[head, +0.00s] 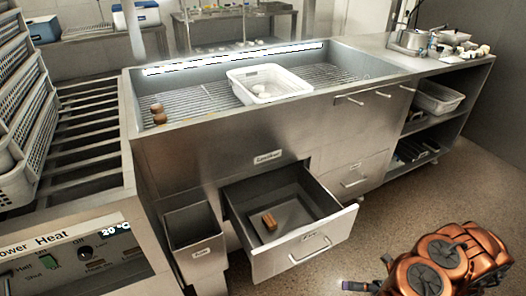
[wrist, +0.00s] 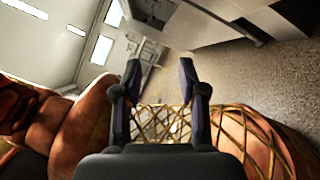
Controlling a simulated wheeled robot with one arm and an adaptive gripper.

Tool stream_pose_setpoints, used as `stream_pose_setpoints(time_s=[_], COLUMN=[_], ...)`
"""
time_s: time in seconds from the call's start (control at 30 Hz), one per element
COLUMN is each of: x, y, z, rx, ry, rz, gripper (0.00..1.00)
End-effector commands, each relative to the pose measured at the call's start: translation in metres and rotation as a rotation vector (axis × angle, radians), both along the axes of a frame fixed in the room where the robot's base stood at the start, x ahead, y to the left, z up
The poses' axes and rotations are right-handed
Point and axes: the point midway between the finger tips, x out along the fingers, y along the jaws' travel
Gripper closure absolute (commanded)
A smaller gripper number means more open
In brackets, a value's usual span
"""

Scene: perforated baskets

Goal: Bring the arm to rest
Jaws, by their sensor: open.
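My gripper (wrist: 160,82) shows in the wrist view with its two dark fingers apart and nothing between them. Beyond the fingers are the floor, a grey cabinet side and bright wall panels, seen tilted. In the head view, my copper-coloured arm (head: 450,262) is folded low at the bottom right, over the floor and clear of the counter. Copper parts of my own body also show at both sides of the wrist view. A small dark tip with a light spot sits at the left end of the arm; I cannot make out the fingers there.
An open drawer (head: 312,246) juts out from the steel counter (head: 240,183), with a brown block (head: 269,221) inside. A white basket (head: 268,98) and brown round items (head: 158,113) lie in the counter's sunken top. Brown floor (head: 400,205) is free between drawer and arm.

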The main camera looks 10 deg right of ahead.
Motion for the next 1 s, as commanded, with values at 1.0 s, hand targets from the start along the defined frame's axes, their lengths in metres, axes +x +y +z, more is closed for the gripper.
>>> stream_pose_setpoints(time_s=[1.0], x=[0.021], y=[0.125], z=[0.176], rx=[-0.279], ry=[-0.837], rz=[0.672], gripper=[0.59])
